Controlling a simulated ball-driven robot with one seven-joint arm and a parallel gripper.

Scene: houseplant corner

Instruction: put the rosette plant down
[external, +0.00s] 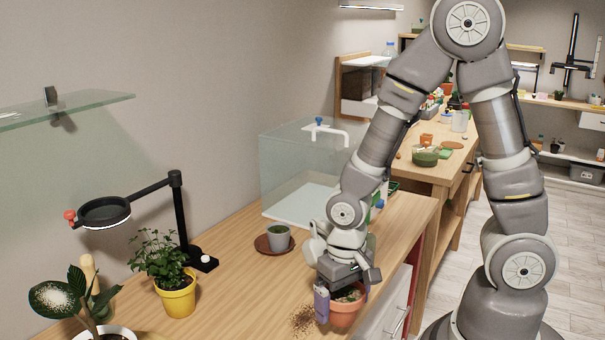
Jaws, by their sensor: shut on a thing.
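The rosette plant (349,295) is a low green plant in a terracotta pot (345,314). My gripper (343,293) points down over it and is shut on the pot, with one purple finger on the pot's left side. The gripper body hides much of the plant. The pot looks upright near the front edge of the wooden bench (240,300). I cannot tell whether its base touches the bench. A grey pot (278,238) stands on a brown saucer (262,245) farther back to the left.
Spilled soil (303,319) lies just left of the terracotta pot. A leafy plant in a yellow pot (178,297) and a black magnifier lamp (176,215) stand to the left. A glass tank (290,165) stands at the back. Bare bench lies between the yellow pot and the soil.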

